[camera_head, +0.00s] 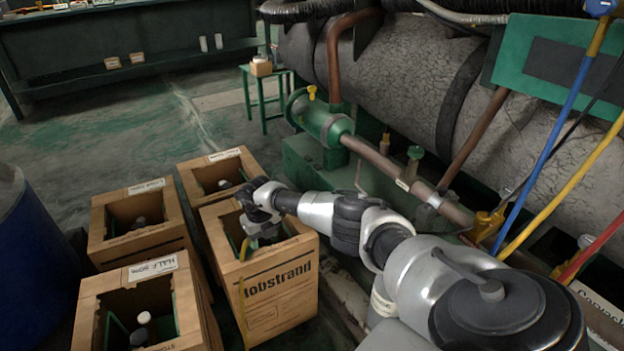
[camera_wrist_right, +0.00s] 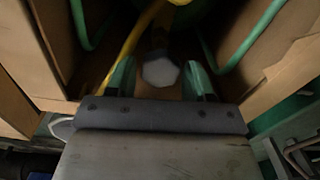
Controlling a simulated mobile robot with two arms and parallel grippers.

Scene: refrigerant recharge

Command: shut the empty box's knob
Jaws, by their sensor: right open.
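A yellow hose (camera_wrist_right: 128,45) runs close by the knob and hangs over the box's left side in the head view. The gripper hides the knob there. No label is visible on this box, so I cannot confirm it is the empty one. My left gripper is out of view.
Three more open boxes with bottles stand close by: front left (camera_head: 200,318), labelled something like "HALF", back left (camera_head: 165,243) and back middle (camera_head: 194,181). A blue barrel (camera_head: 35,270) is at far left. Pipes (camera_head: 400,175) and colored hoses (camera_head: 555,130) crowd the right.

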